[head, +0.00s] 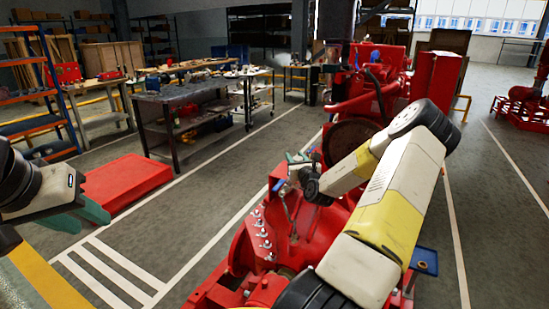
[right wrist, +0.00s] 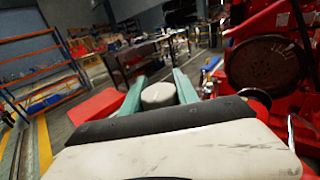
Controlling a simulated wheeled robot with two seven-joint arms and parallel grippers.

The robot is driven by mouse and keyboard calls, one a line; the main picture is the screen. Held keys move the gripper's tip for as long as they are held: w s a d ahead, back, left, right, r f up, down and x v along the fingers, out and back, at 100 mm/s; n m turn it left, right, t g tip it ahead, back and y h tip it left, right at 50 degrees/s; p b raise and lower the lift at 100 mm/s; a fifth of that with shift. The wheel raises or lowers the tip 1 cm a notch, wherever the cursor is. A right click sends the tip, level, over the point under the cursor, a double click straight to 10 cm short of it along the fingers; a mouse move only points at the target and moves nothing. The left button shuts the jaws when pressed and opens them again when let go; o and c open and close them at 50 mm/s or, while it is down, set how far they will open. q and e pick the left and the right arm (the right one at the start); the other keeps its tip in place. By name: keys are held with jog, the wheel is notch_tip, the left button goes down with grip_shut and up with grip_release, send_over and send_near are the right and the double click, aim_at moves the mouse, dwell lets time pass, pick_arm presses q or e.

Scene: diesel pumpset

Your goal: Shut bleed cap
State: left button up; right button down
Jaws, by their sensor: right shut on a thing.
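The pale round cap (right wrist: 158,95), which looks like the bleed cap, sits between the two teal fingers of my right gripper (right wrist: 158,88) in the right wrist view. The fingers are shut on its sides. In the head view my right gripper (head: 299,160) is at the upper left part of the red pumpset (head: 310,225); my own wrist hides most of the cap and its seat there. I cannot tell how far the cap is turned. My left gripper (head: 82,214) is at the left edge, with its teal fingers apart and empty, away from the pumpset.
A row of studs (head: 262,235) runs along the pumpset's left side. A dark round flywheel (right wrist: 265,65) stands close to the right of my right gripper. A red block (head: 125,182) lies on the floor beyond my left gripper. A workbench (head: 190,95) stands behind; the marked floor between is clear.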

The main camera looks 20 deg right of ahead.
jog(key=shift+d+r+h, duration=0.1)
jog(key=shift+r+h, duration=0.05)
jog(key=shift+h, duration=0.15)
jog(key=c, duration=0.9)
grip_release()
jog(key=s, duration=0.2)
jog(key=s+a, duration=0.1)
jog(key=s, duration=0.4)
jog(key=shift+s+a, duration=0.3)
